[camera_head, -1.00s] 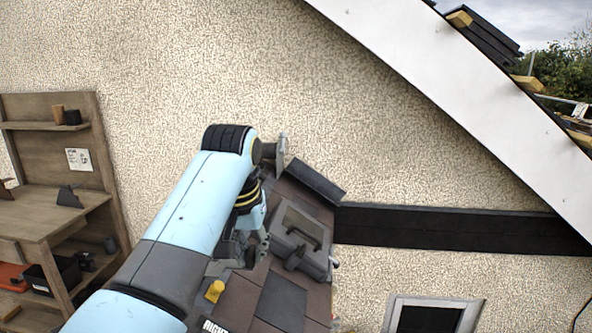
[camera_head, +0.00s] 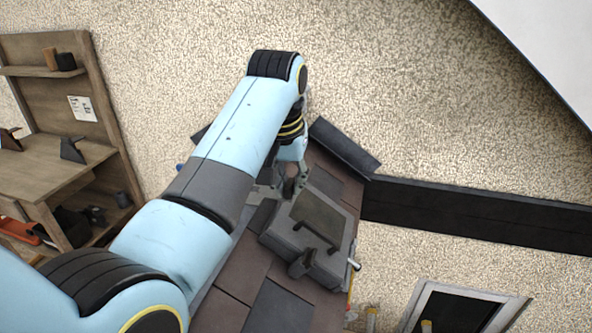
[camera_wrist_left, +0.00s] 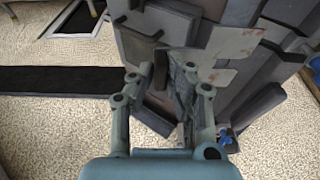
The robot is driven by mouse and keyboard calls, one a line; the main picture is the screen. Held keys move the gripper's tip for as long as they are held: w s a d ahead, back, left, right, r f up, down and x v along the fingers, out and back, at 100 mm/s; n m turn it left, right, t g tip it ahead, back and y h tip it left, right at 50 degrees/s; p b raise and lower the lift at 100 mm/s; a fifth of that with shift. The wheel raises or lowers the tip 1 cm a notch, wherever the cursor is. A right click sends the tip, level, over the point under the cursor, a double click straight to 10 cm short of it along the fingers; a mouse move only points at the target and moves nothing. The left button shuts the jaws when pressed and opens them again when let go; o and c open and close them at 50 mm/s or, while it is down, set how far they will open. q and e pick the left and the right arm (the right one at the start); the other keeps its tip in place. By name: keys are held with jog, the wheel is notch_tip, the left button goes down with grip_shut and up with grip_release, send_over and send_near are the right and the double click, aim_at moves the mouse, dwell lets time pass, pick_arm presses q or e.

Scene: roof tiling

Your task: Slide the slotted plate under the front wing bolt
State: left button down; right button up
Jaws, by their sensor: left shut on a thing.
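My left gripper (camera_head: 291,186) reaches down over the tiled roof beside a grey box-like fixture with a handle (camera_head: 318,222). In the left wrist view the gripper (camera_wrist_left: 168,78) has its fingers around a narrow dark piece (camera_wrist_left: 160,69), seen nearly edge-on. This seems to be the slotted plate; its slot cannot be made out. A blue knob (camera_wrist_left: 225,137), possibly a wing bolt, shows right of the fingers in the left wrist view, apart from the held piece. Part of a blue thing (camera_head: 179,167) also shows behind my arm. My right gripper is not in view.
Brown and dark tiles (camera_head: 238,277) surround the fixture. A dark tilted panel (camera_head: 344,147) rises behind it, and a black beam (camera_head: 475,217) runs along the wall. A wooden shelf unit (camera_head: 62,170) stands left. A framed window (camera_head: 465,308) is at lower right.

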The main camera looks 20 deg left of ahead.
aim_at(268, 192)
pick_arm(q)
jog(key=shift+s+a+f, duration=0.1)
jog(key=shift+a+f, duration=0.4)
jog(key=shift+a, duration=0.25)
jog(key=shift+w+a+f, duration=0.1)
jog(key=shift+a+f, duration=0.35)
jog(key=shift+a, duration=0.25)
jog(key=shift+s+a+f, duration=0.1)
jog(key=shift+a+f, duration=0.4)
jog(key=shift+a, duration=0.25)
jog(key=a, duration=0.3)
jog(key=shift+s+a, duration=0.1)
jog(key=shift+a, duration=0.3)
jog(key=shift+y, duration=0.3)
jog(key=shift+s+a, duration=0.1)
jog(key=shift+a, duration=0.15)
jog(key=shift+a, duration=0.5)
jog(key=shift+a, duration=0.5)
jog(key=shift+s+a, duration=0.1)
jog(key=shift+a, duration=0.7)
